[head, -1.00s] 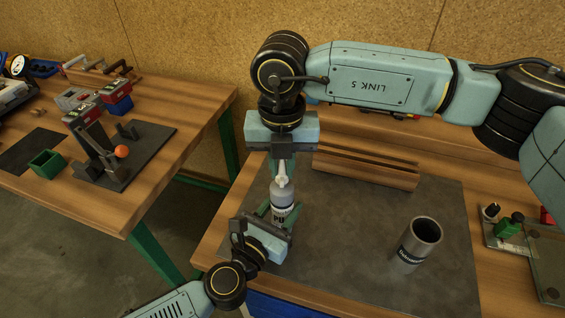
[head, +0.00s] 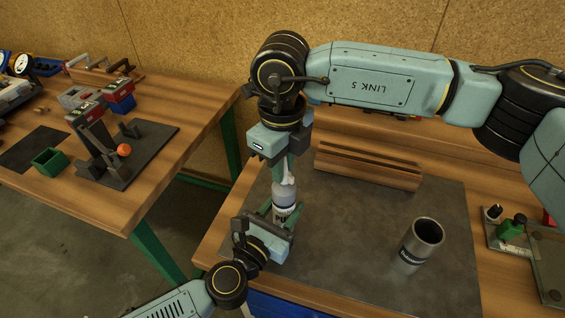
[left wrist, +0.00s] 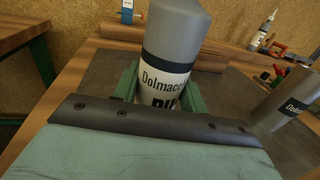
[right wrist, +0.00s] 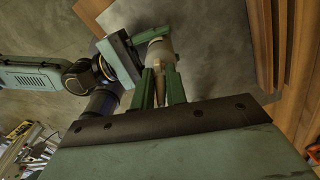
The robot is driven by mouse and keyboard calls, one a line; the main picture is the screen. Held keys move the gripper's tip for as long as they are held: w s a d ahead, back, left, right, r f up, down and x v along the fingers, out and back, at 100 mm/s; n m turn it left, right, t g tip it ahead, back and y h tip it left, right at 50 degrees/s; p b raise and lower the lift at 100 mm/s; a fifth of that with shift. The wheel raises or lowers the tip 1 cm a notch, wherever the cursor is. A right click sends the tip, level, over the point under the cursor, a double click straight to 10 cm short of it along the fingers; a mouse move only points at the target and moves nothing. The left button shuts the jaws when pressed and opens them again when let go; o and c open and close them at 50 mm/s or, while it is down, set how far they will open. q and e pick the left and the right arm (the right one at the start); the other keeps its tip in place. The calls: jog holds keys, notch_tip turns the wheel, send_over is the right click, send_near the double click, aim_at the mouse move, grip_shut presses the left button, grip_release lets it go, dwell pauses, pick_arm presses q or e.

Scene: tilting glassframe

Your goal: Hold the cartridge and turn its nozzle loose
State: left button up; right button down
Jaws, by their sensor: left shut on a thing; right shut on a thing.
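The cartridge (head: 284,201) is a grey bottle with a dark band and a white label, held upright above the dark mat. Its pale nozzle (head: 288,180) points up. My left gripper (head: 280,212) is shut on the cartridge's lower body from below. The left wrist view shows the cartridge (left wrist: 172,55) between the green fingers, its label partly hidden. My right gripper (head: 290,168) comes from above and is shut on the nozzle. In the right wrist view the nozzle (right wrist: 160,88) sits between the green fingers, with the cartridge (right wrist: 160,52) beyond it.
A grey metal cup with a dark label (head: 421,242) stands on the dark mat (head: 350,225) to the right. A slotted wooden block (head: 368,167) lies behind. Green and dark items (head: 512,228) sit at the right edge. A second table (head: 165,100) stands left.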

jog(key=shift+n, duration=1.9)
jog(key=c, duration=1.4)
grip_release()
jog(key=shift+s, duration=0.1)
notch_tip(320, 180, up, 12)
jog(key=shift+r, duration=0.1)
pick_arm(q)
jog(key=o, duration=1.3)
